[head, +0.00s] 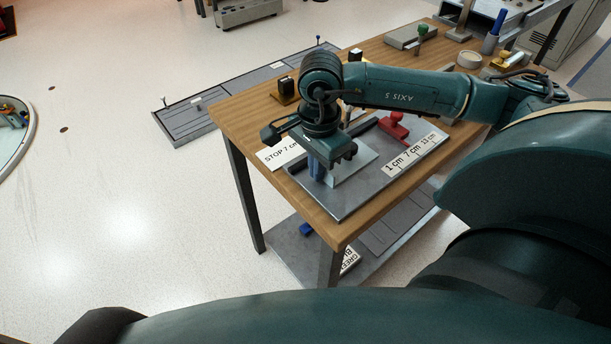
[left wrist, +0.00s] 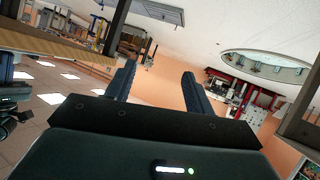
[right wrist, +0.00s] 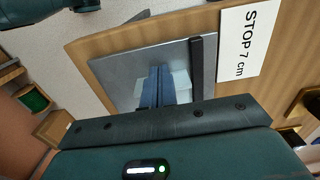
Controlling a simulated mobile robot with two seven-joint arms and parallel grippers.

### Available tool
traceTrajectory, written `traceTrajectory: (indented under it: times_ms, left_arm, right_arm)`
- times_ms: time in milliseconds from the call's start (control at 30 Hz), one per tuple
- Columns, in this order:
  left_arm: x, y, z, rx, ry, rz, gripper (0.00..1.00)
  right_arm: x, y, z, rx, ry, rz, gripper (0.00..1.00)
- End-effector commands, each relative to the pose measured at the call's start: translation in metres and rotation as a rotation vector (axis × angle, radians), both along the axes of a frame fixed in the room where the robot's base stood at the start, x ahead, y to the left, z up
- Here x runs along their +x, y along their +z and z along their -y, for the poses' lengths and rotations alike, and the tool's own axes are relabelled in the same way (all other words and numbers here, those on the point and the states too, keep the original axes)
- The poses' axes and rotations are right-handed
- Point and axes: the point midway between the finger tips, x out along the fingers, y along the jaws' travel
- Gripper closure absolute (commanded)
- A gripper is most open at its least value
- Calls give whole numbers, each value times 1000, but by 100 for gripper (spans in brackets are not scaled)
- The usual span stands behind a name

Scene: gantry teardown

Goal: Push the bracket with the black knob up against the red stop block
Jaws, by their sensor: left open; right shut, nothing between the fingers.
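The red stop block (head: 393,126) sits on the grey plate (head: 345,205) beside a black rail. A pale flat piece (head: 354,168), perhaps the bracket, is at the plate's near-left part, apart from the red block. It also shows on both sides of my fingers in the right wrist view (right wrist: 182,84). I see no black knob on it; my right gripper hides part of it. My right gripper (head: 317,174) is shut and empty, pointing down at this piece; I cannot tell whether it touches. My left gripper (left wrist: 160,80) is open and empty, away from the table.
A card reading "STOP 7 cm" (right wrist: 246,42) lies on the wooden table (head: 240,115) beside the plate. A scale strip (head: 411,153) runs along the plate. A brass piece with a black top (head: 284,90) stands behind.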

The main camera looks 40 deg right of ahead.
Motion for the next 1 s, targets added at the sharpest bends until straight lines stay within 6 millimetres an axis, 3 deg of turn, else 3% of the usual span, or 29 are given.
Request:
traceTrajectory:
  times_ms: [33, 100, 300, 1000]
  left_arm:
    - [2, -9, -1, -6, 4, 12, 46]
    - [-5, -3, -5, -9, 16, 38, 46]
    - [-8, 3, -11, -2, 28, 84, 46]
    - [-8, 5, -12, -1, 31, 93, 46]
  right_arm:
    - [2, -7, 18, -7, -11, 3, 100]
    - [3, -7, 36, -7, -11, 3, 100]
    - [6, -3, 70, -4, -6, 2, 100]
    - [6, -1, 72, -2, -3, 1, 100]
